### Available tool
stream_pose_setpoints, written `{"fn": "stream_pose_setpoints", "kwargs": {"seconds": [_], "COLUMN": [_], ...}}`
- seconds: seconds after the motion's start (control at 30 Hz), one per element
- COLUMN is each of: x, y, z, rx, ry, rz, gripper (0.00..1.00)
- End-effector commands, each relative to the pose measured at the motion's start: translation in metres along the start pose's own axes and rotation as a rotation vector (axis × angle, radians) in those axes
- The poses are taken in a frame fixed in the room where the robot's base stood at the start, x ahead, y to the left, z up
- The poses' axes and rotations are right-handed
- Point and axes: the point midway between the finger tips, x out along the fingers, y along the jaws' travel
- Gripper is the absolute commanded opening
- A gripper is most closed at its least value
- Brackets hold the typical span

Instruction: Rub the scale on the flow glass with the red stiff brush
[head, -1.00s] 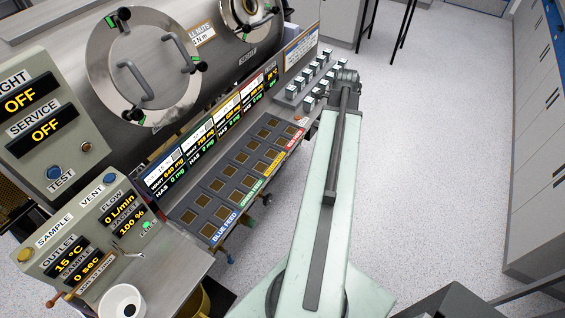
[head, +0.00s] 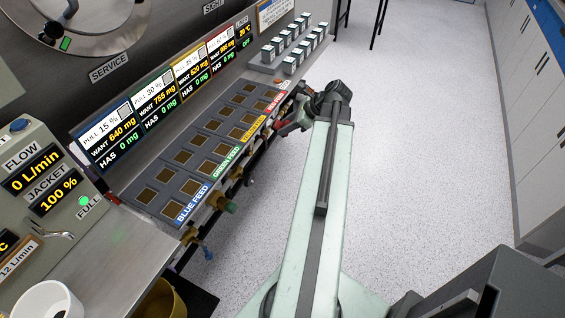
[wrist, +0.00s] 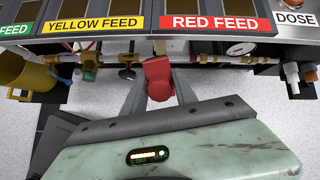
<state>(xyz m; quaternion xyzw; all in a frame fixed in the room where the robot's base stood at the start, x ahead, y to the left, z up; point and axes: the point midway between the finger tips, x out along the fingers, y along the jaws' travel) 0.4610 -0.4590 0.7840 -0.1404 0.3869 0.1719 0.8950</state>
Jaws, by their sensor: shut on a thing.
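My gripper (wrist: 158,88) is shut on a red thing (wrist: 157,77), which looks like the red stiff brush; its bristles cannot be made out. In the wrist view it is in front of the pipework below the yellow and red feed labels. In the head view my gripper (head: 292,122) is beside the right end of the feed panel, with a bit of red showing at it. I cannot pick out the flow glass or its scale for certain among the small fittings under the panel.
A pipe with valves and a round gauge (wrist: 241,48) runs under the feed panel (head: 205,152). A yellow container (wrist: 25,75) is at the left in the wrist view. A white cup (head: 48,300) stands on the steel counter. The floor (head: 420,150) to the right is clear.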

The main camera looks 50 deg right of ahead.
Motion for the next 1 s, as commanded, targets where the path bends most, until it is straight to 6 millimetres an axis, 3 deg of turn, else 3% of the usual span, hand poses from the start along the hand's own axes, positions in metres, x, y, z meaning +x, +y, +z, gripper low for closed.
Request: {"fn": "stream_pose_setpoints", "kwargs": {"seconds": [0.03, 0.4, 0.7, 1.0], "x": [0.03, 0.092, 0.102, 0.099], "y": [0.002, -0.007, -0.014, -0.016], "z": [-0.021, -0.042, -0.061, -0.056], "rx": [0.005, 0.032, 0.05, 0.051], "ry": [-0.07, -0.583, -0.793, -0.815], "rz": [-0.013, -0.124, -0.198, -0.205], "gripper": [0.02, 0.02, 0.02, 0.02]}}
